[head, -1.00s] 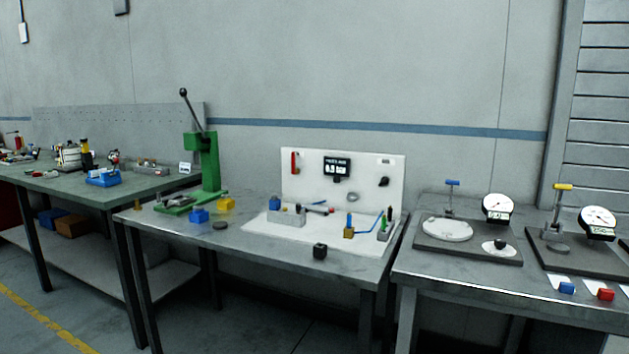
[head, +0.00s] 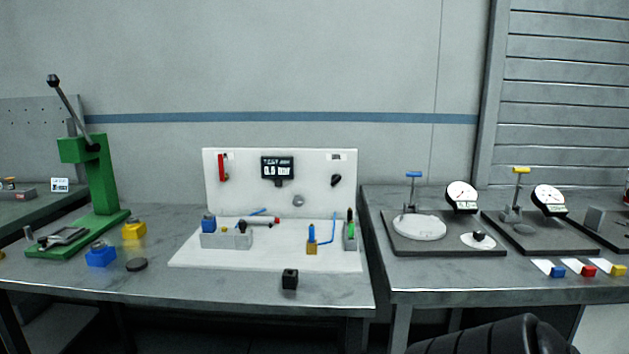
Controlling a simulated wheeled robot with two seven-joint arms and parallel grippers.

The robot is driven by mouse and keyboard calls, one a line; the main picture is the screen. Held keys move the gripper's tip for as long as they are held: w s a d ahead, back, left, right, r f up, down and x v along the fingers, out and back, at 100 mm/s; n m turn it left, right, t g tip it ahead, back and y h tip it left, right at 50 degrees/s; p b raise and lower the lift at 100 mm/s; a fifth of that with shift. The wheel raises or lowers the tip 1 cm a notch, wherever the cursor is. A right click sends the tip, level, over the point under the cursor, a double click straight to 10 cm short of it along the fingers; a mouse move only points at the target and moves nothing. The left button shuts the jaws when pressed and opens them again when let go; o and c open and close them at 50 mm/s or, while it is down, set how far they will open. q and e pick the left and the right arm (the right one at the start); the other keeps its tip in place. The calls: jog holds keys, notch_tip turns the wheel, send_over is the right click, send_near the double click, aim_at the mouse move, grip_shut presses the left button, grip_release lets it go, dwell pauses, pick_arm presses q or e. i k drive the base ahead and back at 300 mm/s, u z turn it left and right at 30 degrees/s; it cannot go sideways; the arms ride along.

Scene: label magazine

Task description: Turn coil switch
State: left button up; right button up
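A white test panel (head: 315,205) stands upright on the middle table, with a white base in front. A small display (head: 277,169) on it reads 0.5 bar. A black knob (head: 336,180) sits right of the display; no label names it as the coil switch. A red lever-like part (head: 223,167) is at the panel's upper left. On the base are a grey block with a blue part (head: 209,222), a brass block with a blue top (head: 311,240) and a grey block with a green part (head: 350,230). Neither gripper shows; only a black part of mine is at the bottom right.
A green lever press (head: 98,175) stands left, near blue (head: 101,255) and yellow (head: 134,230) blocks and a dark disc (head: 136,265). A black cube (head: 289,279) sits at the table's front. The right table (head: 440,282) holds dial gauges (head: 461,196).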

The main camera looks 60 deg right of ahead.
aim_at(335, 178)
jog(key=z, duration=0.6)
jog(key=i, duration=0.95)
jog(key=z, duration=0.9)
